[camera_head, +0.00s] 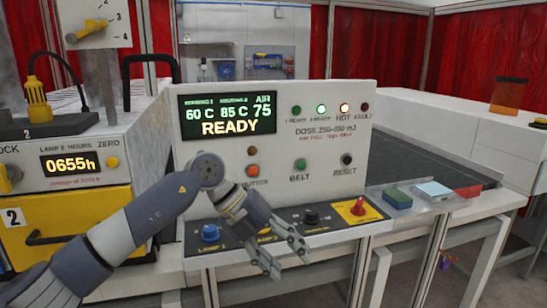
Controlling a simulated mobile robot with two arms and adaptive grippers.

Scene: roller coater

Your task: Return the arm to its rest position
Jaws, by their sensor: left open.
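My left arm comes in from the lower left. My left gripper (283,254) is open and empty, with its fingers pointing down and to the right, in front of the lower edge of the control panel (330,161). It overlaps part of the dark knob strip in the picture; I cannot tell whether it touches anything. My wrist hides part of the strip between the blue knob (210,232) and the black knob (311,216). The panel's display (228,113) reads READY. My right gripper is not in view.
A red knob on a yellow plate (358,207) sits at the strip's right end. Green (397,198), light blue (433,190) and red (467,191) blocks lie right of the panel. A yellow drawer (60,225) with a black handle is at left. Open floor shows at lower right.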

